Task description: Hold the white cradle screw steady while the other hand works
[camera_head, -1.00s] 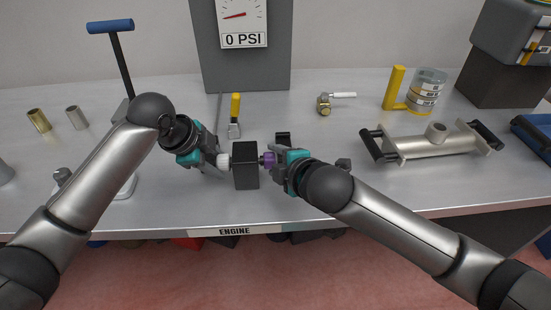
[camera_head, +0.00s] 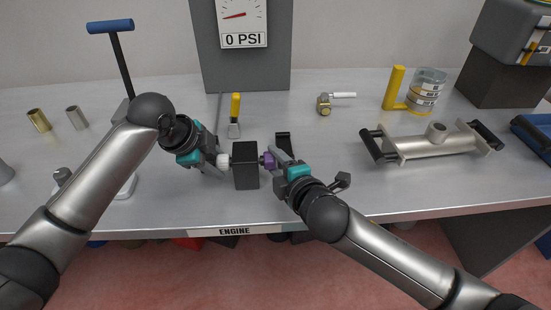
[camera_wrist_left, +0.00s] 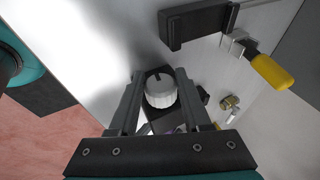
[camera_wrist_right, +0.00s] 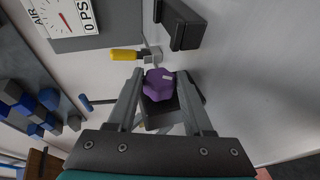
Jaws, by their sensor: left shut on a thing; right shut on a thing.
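The white cradle screw (camera_head: 223,160) sticks out of the left side of a black block (camera_head: 246,168) near the bench's front edge. My left gripper (camera_head: 221,161) is shut on the white screw. In the left wrist view the white knob (camera_wrist_left: 161,90) sits between the two fingers. A purple knob (camera_head: 268,161) sticks out of the block's right side. My right gripper (camera_head: 273,163) is shut on it. In the right wrist view the purple knob (camera_wrist_right: 159,84) lies between the fingers, with the block behind it. The screw shafts are hidden.
A yellow-handled tool (camera_head: 235,112) lies behind the block. A brass fitting with white handle (camera_head: 327,103), a metal part with black handles (camera_head: 432,143) and a yellow-handled clear cup (camera_head: 427,92) stand to the right. Free bench lies between.

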